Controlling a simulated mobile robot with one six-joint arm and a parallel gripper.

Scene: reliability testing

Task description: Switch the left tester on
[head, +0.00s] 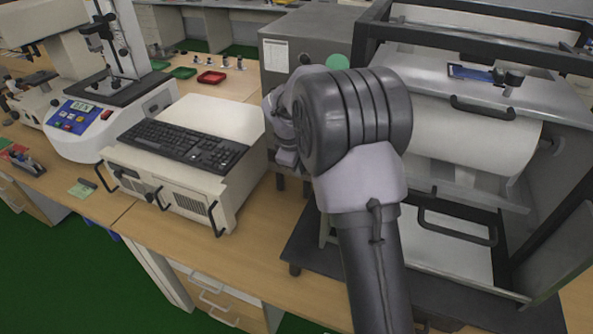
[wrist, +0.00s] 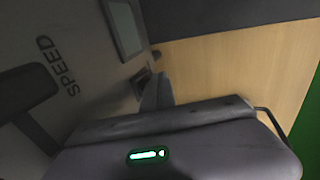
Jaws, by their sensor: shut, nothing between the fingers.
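A grey box-shaped machine (head: 290,50) with a white label stands behind my wrist in the head view, and my arm covers most of its front. In the wrist view a grey panel (wrist: 90,60) fills the left side, marked "SPEED", with a small display (wrist: 124,28). A small dark part (wrist: 142,84), possibly a switch, sits on it beside my fingertips. My gripper (wrist: 160,88) is shut and empty, very close to this part; I cannot tell if they touch. In the head view my fingers are mostly hidden. Which machine is the left tester is unclear.
A large framed drum machine (head: 470,135) stands close on the right. A cream case (head: 190,185) with a black keyboard (head: 185,143) stands left of my arm. Further left is a white instrument with a blue panel (head: 75,115). A red tray (head: 211,77) lies behind.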

